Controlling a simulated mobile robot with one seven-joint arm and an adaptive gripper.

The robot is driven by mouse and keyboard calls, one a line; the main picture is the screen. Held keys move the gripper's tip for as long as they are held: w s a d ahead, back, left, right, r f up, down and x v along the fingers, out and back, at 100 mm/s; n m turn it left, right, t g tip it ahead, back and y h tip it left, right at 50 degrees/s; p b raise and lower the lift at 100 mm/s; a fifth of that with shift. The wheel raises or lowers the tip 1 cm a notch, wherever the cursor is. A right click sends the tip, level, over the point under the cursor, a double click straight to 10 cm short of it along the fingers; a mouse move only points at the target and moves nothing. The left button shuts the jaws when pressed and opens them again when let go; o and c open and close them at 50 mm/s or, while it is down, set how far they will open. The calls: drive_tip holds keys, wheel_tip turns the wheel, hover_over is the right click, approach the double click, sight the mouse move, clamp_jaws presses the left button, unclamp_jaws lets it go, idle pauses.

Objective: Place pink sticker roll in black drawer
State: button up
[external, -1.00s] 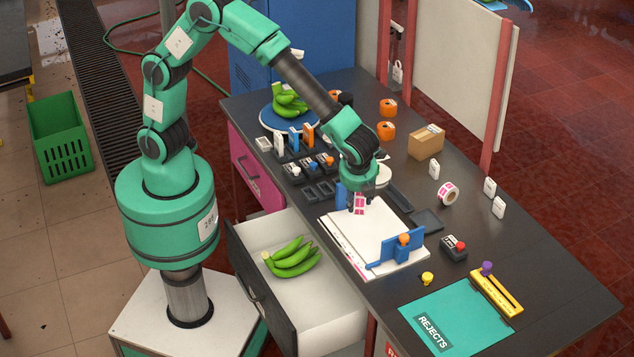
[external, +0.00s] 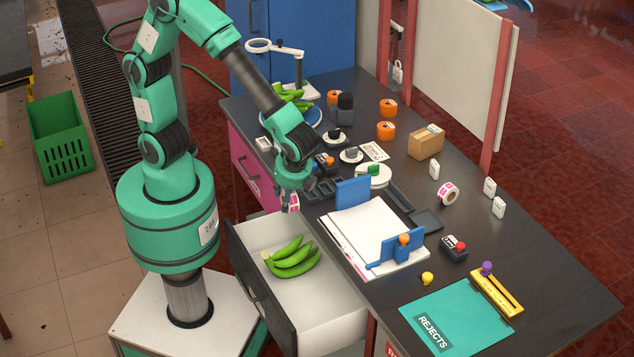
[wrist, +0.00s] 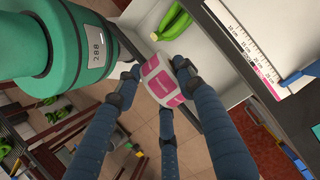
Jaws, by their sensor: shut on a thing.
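My gripper (external: 291,203) is shut on a pink and white sticker roll (wrist: 159,80), held between its dark fingers in the wrist view. The roll shows only as a small patch in the external view (external: 294,201). The black drawer (external: 262,293) is pulled open, with a black front and a pale interior (external: 315,306). The gripper is above the drawer's far end, close to the table edge. In the wrist view, the roll overlaps the drawer's rim (wrist: 196,112). I cannot tell how far it is inside that rim.
Green bananas (external: 291,258) lie in the drawer. Another pink-and-white roll (external: 447,193) stands on the table (external: 556,270). A paper stack (external: 365,235) with blue holders (external: 352,192) lies beside the drawer. A pink drawer front (external: 256,178) is shut farther back.

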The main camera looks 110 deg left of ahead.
drive_tip(key=shift+s+d+f, duration=0.1)
drive_tip(key=shift+s, duration=0.75)
wheel_tip(320, 180, down, 33)
drive_tip(key=b, duration=0.2)
approach(284, 301)
drive_tip(key=shift+s+a, duration=0.5)
drive_tip(key=shift+a, duration=0.2)
drive_tip(key=shift+f, duration=1.8)
drive_tip(key=shift+f+b, duration=0.15)
drive_tip(key=shift+b, duration=0.2)
drive_tip(key=o, duration=1.2)
